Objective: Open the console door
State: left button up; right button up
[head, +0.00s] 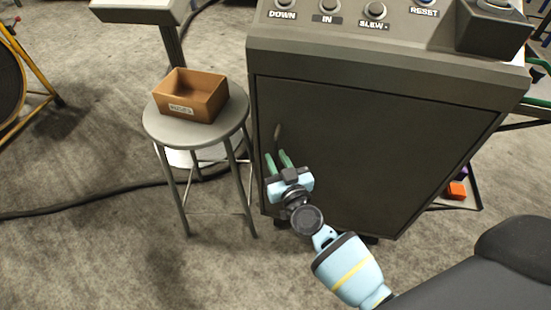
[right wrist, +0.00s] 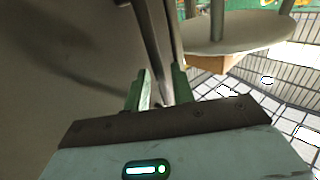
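The console door (head: 370,150) is a dark grey panel on the front of the console and looks shut. Its small upright handle (head: 277,134) is near the door's left edge. My right gripper (head: 276,157) has green fingers spread apart, with the tips just below the handle in the head view. In the right wrist view, a dark bar that looks like the handle (right wrist: 148,45) runs down into the gap between the fingers (right wrist: 160,85). I cannot tell whether they touch it. My left gripper is not in view.
The console top (head: 350,55) has labelled buttons. A black cable (head: 90,200) lies on the floor.

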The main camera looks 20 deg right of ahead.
jog(key=shift+w, duration=0.55)
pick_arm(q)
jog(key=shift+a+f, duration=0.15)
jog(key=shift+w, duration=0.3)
pick_arm(e)
grip_shut()
jog(key=shift+s, duration=0.1)
